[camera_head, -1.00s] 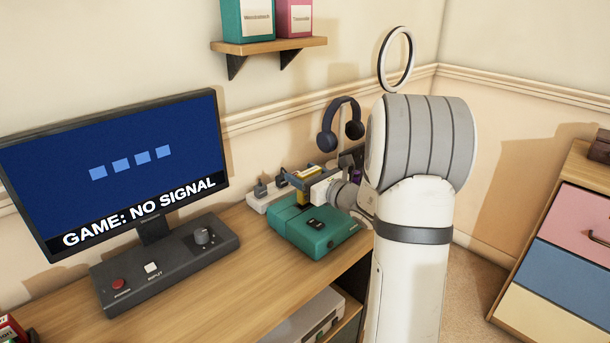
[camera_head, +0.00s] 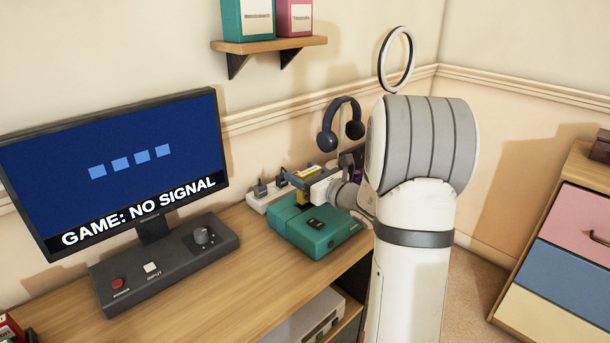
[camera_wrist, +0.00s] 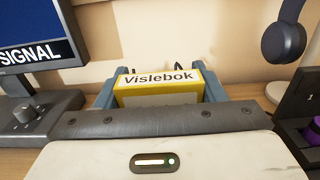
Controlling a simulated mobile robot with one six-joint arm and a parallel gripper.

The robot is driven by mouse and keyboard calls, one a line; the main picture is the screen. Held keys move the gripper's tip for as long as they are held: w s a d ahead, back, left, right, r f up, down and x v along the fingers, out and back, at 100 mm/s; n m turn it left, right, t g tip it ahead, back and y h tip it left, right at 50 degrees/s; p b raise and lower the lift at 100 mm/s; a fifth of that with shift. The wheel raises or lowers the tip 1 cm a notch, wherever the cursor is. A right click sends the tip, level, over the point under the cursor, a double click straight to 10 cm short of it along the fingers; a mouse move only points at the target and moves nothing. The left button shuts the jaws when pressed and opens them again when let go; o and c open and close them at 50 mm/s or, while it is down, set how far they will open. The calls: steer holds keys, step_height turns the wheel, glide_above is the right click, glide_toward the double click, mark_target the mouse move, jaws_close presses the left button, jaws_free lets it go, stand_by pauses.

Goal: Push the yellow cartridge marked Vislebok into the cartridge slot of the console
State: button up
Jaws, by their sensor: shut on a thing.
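The yellow cartridge (camera_wrist: 160,90) shows its Vislebok label upright in the wrist view. My gripper (camera_wrist: 163,78) is shut on it, with one blue finger at each side. In the head view the cartridge (camera_head: 302,197) is a small yellow patch by my gripper (camera_head: 306,180), at the back part of the teal console (camera_head: 322,236). The cartridge's lower end and the slot are hidden, so I cannot tell whether it is in the slot or only above it.
A monitor (camera_head: 110,160) reads "GAME: NO SIGNAL"; its base (camera_head: 165,262) has buttons and a knob. A power strip (camera_head: 262,200) lies behind the console. The desk (camera_head: 240,285) is clear in front of the console.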

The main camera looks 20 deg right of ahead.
steer(key=shift+f+b, duration=1.6)
steer(key=shift+f, duration=0.1)
steer(key=o, duration=1.1)
steer(key=p+v, duration=0.1)
steer(key=v, duration=0.7)
steer(key=shift+w, duration=0.1)
steer(key=shift+a, duration=0.1)
